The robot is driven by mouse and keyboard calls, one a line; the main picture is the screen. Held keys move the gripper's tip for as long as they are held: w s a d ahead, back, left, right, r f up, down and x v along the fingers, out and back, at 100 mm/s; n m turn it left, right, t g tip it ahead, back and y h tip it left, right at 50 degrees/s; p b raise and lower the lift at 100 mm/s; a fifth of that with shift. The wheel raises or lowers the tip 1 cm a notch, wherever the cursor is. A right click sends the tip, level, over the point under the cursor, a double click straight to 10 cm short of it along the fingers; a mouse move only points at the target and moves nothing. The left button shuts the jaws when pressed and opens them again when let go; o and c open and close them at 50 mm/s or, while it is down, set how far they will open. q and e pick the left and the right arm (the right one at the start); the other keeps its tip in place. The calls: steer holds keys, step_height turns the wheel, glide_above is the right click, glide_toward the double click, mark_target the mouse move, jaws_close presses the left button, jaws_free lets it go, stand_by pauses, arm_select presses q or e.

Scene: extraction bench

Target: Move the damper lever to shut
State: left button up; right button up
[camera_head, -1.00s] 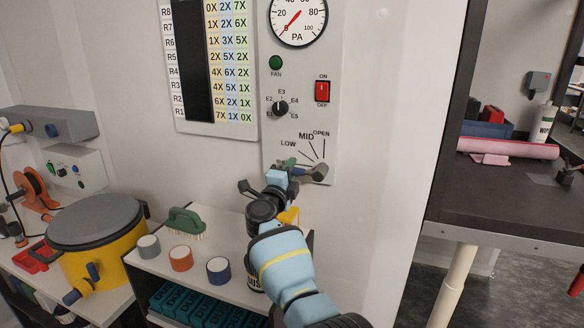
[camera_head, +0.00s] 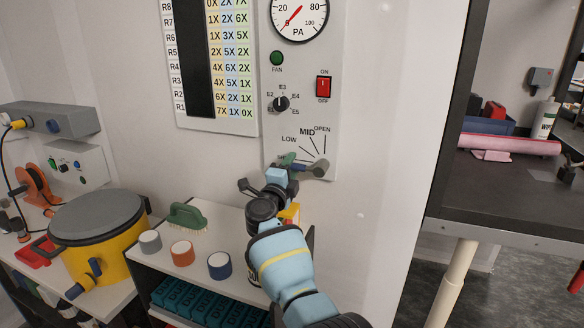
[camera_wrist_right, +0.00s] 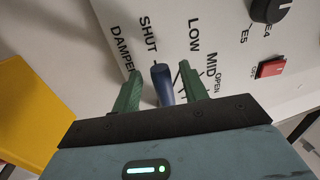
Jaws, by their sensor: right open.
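The damper lever (camera_head: 319,168) is at the bottom of the grey control panel (camera_head: 330,110). From its hub its arm runs left toward my right gripper (camera_head: 288,160), which partly hides it in the head view. In the right wrist view the lever's blue handle (camera_wrist_right: 162,84) stands between the two green fingers of my right gripper (camera_wrist_right: 161,88). Gaps show on both sides, so the gripper is open around the handle. The handle's tip is close to the mark below the SHUT label (camera_wrist_right: 148,36). The LOW label (camera_wrist_right: 195,35) is to its right. My left gripper is not in view.
Above the lever are a rotary knob (camera_head: 282,103), a red switch (camera_head: 323,87) and a dial gauge (camera_head: 298,14). A dark bench (camera_head: 510,200) stands right.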

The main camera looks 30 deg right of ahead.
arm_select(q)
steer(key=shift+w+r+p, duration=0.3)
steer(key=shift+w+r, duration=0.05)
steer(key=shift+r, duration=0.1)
arm_select(e)
steer(key=v, duration=0.7)
